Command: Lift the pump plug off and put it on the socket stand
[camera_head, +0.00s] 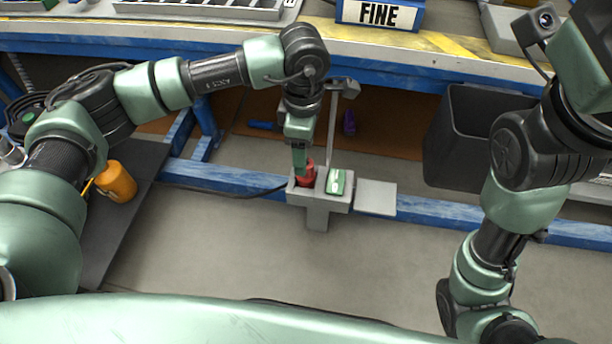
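A small grey stand (318,207) stands below the bench, in the middle of the head view. The red plug (307,175) is at the left part of its top, and a black cable runs left from beside it. A green piece with a white mark (337,182), perhaps a socket, sits on the right part of the top. My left gripper (300,168) points down at the red plug and overlaps it in the picture. Whether its fingers are closed on the plug is hidden. My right gripper is outside the picture; only its arm shows at the right.
A thin grey post (332,130) rises behind the stand, and a flat light plate (375,197) is to its right. A dark bin (470,135) stands at right. An orange canister (117,181) is at left. The blue bench rail (430,208) runs behind. Front floor is clear.

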